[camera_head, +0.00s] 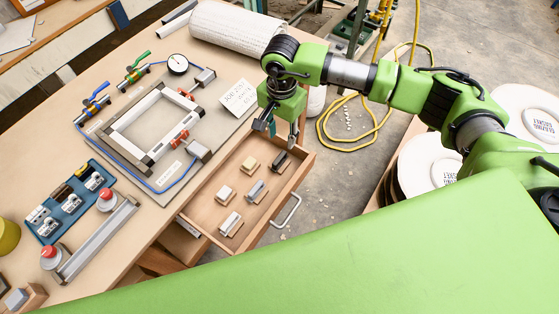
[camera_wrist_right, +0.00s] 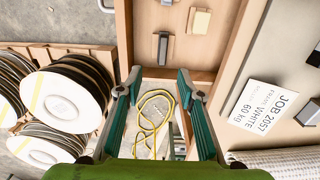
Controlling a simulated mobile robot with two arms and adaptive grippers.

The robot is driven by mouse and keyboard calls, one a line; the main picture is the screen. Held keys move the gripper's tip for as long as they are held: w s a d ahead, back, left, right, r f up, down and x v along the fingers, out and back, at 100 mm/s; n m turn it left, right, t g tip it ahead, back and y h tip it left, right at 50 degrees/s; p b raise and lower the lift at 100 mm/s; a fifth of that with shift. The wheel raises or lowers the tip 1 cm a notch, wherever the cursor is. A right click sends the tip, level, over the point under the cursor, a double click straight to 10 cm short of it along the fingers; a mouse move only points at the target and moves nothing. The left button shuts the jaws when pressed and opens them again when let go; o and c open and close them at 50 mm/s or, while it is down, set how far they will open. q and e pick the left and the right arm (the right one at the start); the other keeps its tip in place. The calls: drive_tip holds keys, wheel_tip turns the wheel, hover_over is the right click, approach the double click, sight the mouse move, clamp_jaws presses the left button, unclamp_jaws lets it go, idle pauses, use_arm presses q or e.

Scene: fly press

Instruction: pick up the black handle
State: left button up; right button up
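The black handle (camera_head: 279,161) sits on a small block in the open wooden drawer (camera_head: 203,193), near the drawer's upper right corner in the head view. In the right wrist view the black handle (camera_wrist_right: 162,48) lies beyond the fingertips, a little above the gap between them. My right gripper (camera_head: 281,130) hangs over that end of the drawer in the head view. In the right wrist view its two teal fingers (camera_wrist_right: 158,80) are spread apart with nothing between them. The gripper does not touch the handle. My left gripper is not in view.
Cream and grey pieces (camera_head: 257,190) share the drawer, with bare floor between them. The drawer has a metal pull (camera_head: 287,211). A job card (camera_head: 238,96) and a metal frame (camera_head: 150,128) lie on the bench. A yellow hose (camera_head: 350,130) lies on the ground.

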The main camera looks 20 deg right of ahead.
drive_tip(key=b, duration=0.3)
hover_over(280, 158)
wheel_tip(280, 158, down, 7)
drive_tip(key=shift+s+d+f, duration=0.1)
drive_tip(key=shift+s, duration=0.05)
drive_tip(key=f+b, duration=0.1)
drive_tip(key=f, duration=0.1)
drive_tip(key=f+b, duration=0.2)
drive_tip(key=f, duration=0.1)
drive_tip(key=shift+w+f, duration=0.25)
drive_tip(key=shift+f, duration=0.05)
drive_tip(key=shift+s, duration=0.1)
clamp_jaws()
